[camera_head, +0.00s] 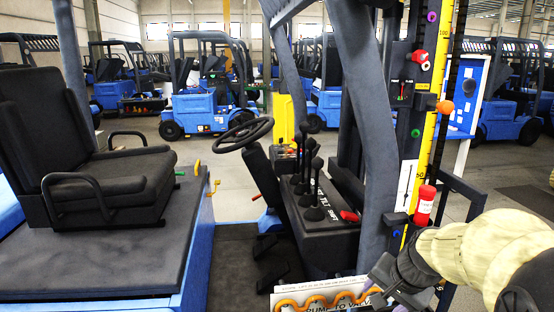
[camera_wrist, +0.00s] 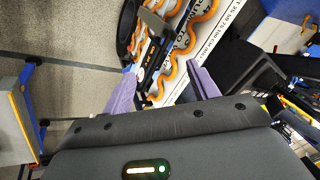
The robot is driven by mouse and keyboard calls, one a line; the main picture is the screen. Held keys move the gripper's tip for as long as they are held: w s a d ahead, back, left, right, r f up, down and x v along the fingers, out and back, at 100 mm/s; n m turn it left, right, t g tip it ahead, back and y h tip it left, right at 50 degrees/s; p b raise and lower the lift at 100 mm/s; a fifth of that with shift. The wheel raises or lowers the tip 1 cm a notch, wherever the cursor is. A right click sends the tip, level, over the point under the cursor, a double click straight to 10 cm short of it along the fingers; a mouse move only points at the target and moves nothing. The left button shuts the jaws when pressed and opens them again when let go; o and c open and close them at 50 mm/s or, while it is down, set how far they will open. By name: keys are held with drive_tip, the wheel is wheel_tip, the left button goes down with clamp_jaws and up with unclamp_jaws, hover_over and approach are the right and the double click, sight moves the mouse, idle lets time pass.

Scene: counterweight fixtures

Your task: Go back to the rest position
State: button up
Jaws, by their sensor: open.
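My gripper (camera_head: 384,278) is at the lower right of the head view, at the end of my beige arm. In the wrist view my gripper (camera_wrist: 162,68) shows two purple fingers spread apart with nothing held between them. Beyond the fingers is a white labelled panel (camera_head: 345,290) with a wavy orange hose (camera_head: 320,301). The orange hose also shows in the wrist view (camera_wrist: 172,80). I cannot tell how far the fingers are from it.
A blue forklift with a black seat (camera_head: 75,150), steering wheel (camera_head: 243,134) and black levers (camera_head: 312,185) fills the left and middle. A yellow scaled mast (camera_head: 430,110) with a red cylinder (camera_head: 425,205) stands close to my arm. More forklifts (camera_head: 210,105) stand behind.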

drive_tip(key=s+a+f+n+g+h, duration=0.1)
drive_tip(key=s+a+f+n+g, duration=0.1)
drive_tip(key=s+a+f+n, duration=0.5)
wheel_tip(320, 180, down, 3)
drive_tip(key=s+n, duration=0.1)
drive_tip(key=s, duration=0.1)
drive_tip(key=shift+s+a+r+n, duration=0.15)
drive_tip(key=shift+s+a+n, duration=0.05)
drive_tip(key=shift+s+n, duration=0.15)
drive_tip(key=w+p+v, duration=0.3)
drive_tip(key=p+v, duration=1)
drive_tip(key=w+r+p+v, duration=0.1)
drive_tip(key=w+p+v, duration=0.2)
drive_tip(key=p+v, duration=1.1)
drive_tip(key=shift+a, duration=0.25)
drive_tip(key=shift+r, duration=0.1)
drive_tip(key=shift+c, duration=0.3)
